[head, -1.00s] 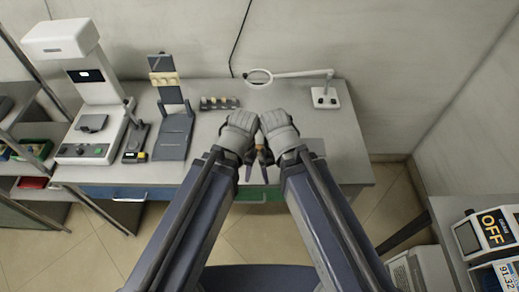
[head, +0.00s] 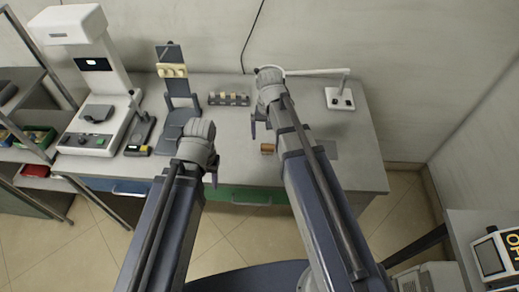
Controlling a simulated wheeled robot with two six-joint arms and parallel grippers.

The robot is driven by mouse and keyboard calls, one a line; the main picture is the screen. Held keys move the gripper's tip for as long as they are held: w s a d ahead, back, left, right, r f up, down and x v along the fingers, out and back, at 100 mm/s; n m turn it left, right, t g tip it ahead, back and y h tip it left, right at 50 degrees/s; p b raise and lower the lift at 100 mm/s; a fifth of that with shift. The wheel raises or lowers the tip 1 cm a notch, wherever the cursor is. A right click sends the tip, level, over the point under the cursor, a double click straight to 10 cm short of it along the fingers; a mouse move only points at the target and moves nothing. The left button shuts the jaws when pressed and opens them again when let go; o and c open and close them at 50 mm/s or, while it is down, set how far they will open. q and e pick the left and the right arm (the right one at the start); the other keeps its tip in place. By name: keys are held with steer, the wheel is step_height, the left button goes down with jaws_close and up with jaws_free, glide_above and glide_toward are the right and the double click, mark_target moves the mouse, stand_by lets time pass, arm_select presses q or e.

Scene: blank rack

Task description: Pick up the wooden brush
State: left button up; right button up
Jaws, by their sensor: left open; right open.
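A small brown wooden block-like thing (head: 267,148), which looks like the brush, lies on the grey table just left of my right forearm. Its full shape is too small to make out. My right gripper (head: 258,124) is open, beyond and slightly left of it, near the ring-shaped lamp head. My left gripper (head: 211,178) is open and empty over the table's front edge, to the left of the brown thing and nearer to me. Both hands point down, and my wrists partly cover the fingers.
A white microscope-like device (head: 88,120) stands at the table's left, beside a dark stand (head: 175,82). A small rack of cylinders (head: 228,99) sits at the back. A magnifier lamp base (head: 340,98) is at back right. The table's front middle is clear.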

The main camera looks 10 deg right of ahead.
mark_target(268, 146)
steer(key=shift+f+b, duration=1.3)
step_height(268, 146, down, 5)
steer(key=b, duration=0.5)
steer(key=shift+d+f, duration=0.15)
steer(key=shift+c, duration=0.4)
steer(key=c, duration=1.5)
steer(key=shift+r, duration=0.25)
